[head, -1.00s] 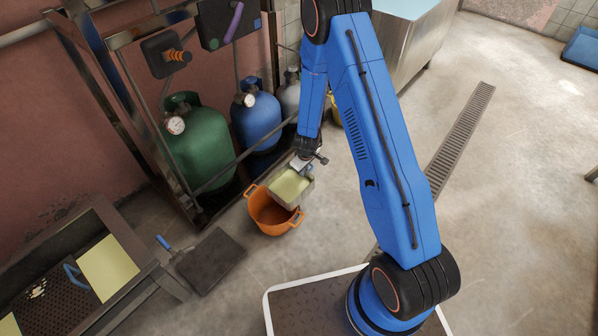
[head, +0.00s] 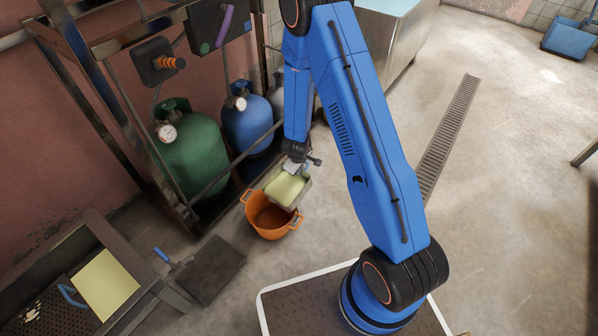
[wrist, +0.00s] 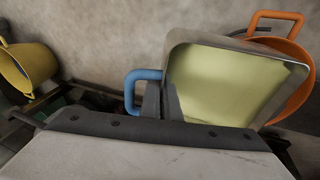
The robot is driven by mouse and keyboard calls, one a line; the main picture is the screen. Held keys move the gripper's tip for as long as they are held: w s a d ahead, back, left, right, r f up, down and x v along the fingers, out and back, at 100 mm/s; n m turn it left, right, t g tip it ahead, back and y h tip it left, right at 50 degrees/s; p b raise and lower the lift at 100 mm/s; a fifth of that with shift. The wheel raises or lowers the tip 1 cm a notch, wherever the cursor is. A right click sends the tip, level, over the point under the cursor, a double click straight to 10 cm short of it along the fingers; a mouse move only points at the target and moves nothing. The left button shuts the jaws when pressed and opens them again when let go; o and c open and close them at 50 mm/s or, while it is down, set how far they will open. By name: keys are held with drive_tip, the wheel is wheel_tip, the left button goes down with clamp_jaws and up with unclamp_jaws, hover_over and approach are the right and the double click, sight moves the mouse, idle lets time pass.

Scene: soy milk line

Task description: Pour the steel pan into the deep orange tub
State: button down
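The steel pan (head: 287,189) is held over the far right part of the deep orange tub (head: 262,223), partly covering its opening. Pale yellow-green contents fill the pan, clear in the wrist view (wrist: 215,85). A blue handle (wrist: 138,90) sticks out from the pan's left side there. The orange tub (wrist: 298,95) shows behind the pan at right, with one handle raised. My gripper (head: 298,165) is at the pan's far side and appears shut on it; the exact grip is hidden. No stream of liquid is visible. Whether the pan is slightly tilted is hard to tell.
A green cylinder (head: 190,150) and a blue cylinder (head: 248,122) stand in a rack behind the tub. A dark plate (head: 211,270) lies left of it. A metal table (head: 60,245) is at lower left. A yellow pot (wrist: 32,70) shows in the wrist view. Floor at right is open.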

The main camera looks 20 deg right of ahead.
drive_tip(key=shift+s+a+r+t+h, duration=0.2)
drive_tip(key=shift+r+t+h, duration=0.3)
drive_tip(key=shift+r, duration=0.4)
drive_tip(key=shift+s+a+r+t+h, duration=0.15)
drive_tip(key=shift+r+t+h, duration=0.15)
drive_tip(key=shift+r+h, duration=0.45)
drive_tip(key=shift+r, duration=0.2)
drive_tip(key=shift+a+r, duration=0.1)
drive_tip(key=shift+a, duration=0.05)
drive_tip(key=shift+s+a+r+t+h, duration=0.4)
drive_tip(key=shift+a+r+t+h, duration=0.15)
drive_tip(key=shift+r, duration=0.2)
drive_tip(key=shift+s+a+r+t+h, duration=0.35)
drive_tip(key=shift+a+r+t+h, duration=0.1)
drive_tip(key=shift+r+h, duration=0.2)
drive_tip(key=shift+r, duration=0.1)
drive_tip(key=shift+s+a+n, duration=0.1)
drive_tip(key=shift+a+n, duration=0.05)
drive_tip(key=shift+n, duration=0.15)
drive_tip(key=shift+s+a+r+t+h, duration=0.4)
drive_tip(key=shift+s+a+t+h, duration=0.15)
drive_tip(key=shift+a+h, duration=0.2)
drive_tip(key=shift+s+a+r+t+h, duration=0.4)
drive_tip(key=shift+s+a+t+h, duration=0.1)
drive_tip(key=shift+a+h, duration=0.15)
drive_tip(key=shift+a, duration=0.1)
idle(0.4)
drive_tip(key=shift+s, duration=0.1)
